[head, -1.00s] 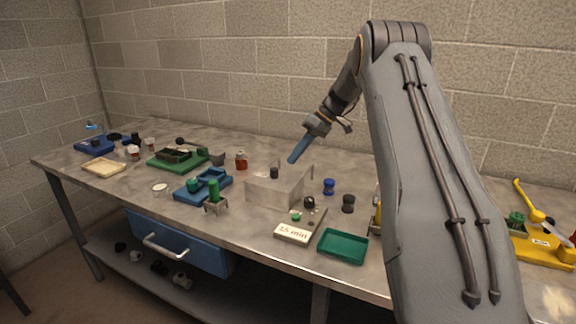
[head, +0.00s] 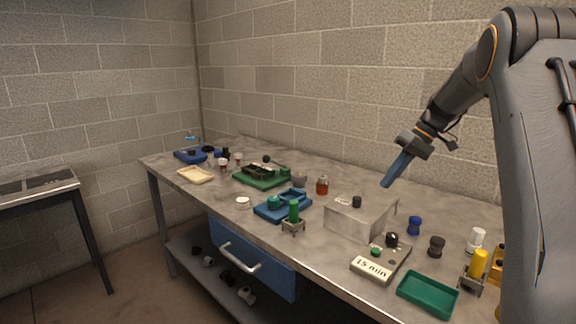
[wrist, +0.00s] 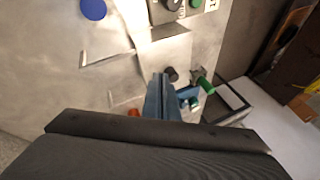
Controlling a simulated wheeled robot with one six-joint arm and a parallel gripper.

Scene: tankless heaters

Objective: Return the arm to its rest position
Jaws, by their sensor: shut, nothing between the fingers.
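My gripper (head: 397,169) is at the end of my raised arm, above the back of the workbench (head: 330,173). Its blue fingers are together with nothing between them and point down and to the left. It hangs above and behind the grey metal box (head: 362,219) with a black knob on top, apart from it. In the wrist view my closed fingers (wrist: 162,80) point over the bench, with the metal box's edges around them. My upper arm fills the right side of the head view and hides part of the bench.
A timer marked "15 min" (head: 372,268), a green tray (head: 427,295), and blue (head: 414,226) and black knobs stand near the front right. Blue (head: 268,212) and green fixtures (head: 255,178) stand further left. A second table (head: 40,188) is at far left.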

